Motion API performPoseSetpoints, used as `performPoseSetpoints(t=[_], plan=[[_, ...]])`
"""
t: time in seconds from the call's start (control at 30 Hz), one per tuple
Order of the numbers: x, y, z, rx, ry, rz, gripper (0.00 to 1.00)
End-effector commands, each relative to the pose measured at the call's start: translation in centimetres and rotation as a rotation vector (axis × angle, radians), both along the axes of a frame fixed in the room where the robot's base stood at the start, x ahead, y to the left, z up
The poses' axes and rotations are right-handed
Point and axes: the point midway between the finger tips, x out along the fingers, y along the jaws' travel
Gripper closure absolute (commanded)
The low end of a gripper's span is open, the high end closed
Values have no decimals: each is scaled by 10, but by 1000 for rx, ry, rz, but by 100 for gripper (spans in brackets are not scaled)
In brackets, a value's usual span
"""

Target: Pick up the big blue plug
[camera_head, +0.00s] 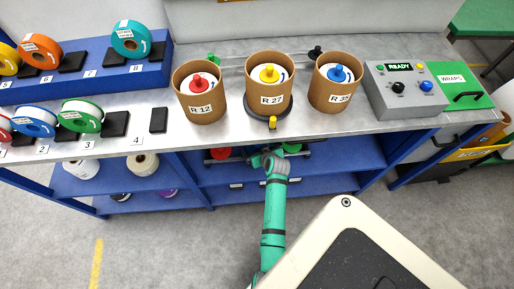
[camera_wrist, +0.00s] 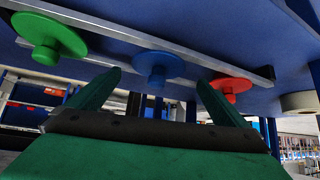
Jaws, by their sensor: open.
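A big blue plug (camera_wrist: 158,66), a wide disc with a stub, sits on a metal rail on the blue lower shelf. The wrist view looks upside down. A green plug (camera_wrist: 48,36) and a red plug (camera_wrist: 229,86) sit on either side of it. My gripper (camera_wrist: 158,84) is open and empty, its fingers pointing toward the blue plug, which appears between them; contact cannot be told. In the head view my gripper (camera_head: 270,156) is at the lower shelf under the bench edge and the blue plug is hidden; the red plug (camera_head: 220,153) and green plug (camera_head: 291,148) show beside it.
The metal bench top (camera_head: 230,128) overhangs the shelf. On it stand brown tubes R 12 (camera_head: 200,106), R 27 (camera_head: 270,100) and R 35 (camera_head: 340,98), the last with a blue-topped piece, and a control box (camera_head: 400,100) reading READY. Ribbon reels stand left.

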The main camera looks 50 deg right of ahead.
Motion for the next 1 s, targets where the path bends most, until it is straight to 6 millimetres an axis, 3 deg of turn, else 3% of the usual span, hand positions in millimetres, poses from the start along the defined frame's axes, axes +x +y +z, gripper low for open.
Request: performPoseSetpoints(t=[0.3,0.67,0.83,1.0], plan=[[26,-19,-24,0,-1,1,1],[30,-20,-29,0,-1,0,1],[30,-20,-29,0,-1,0,42],[30,-20,-28,-1,-1,1,46]])
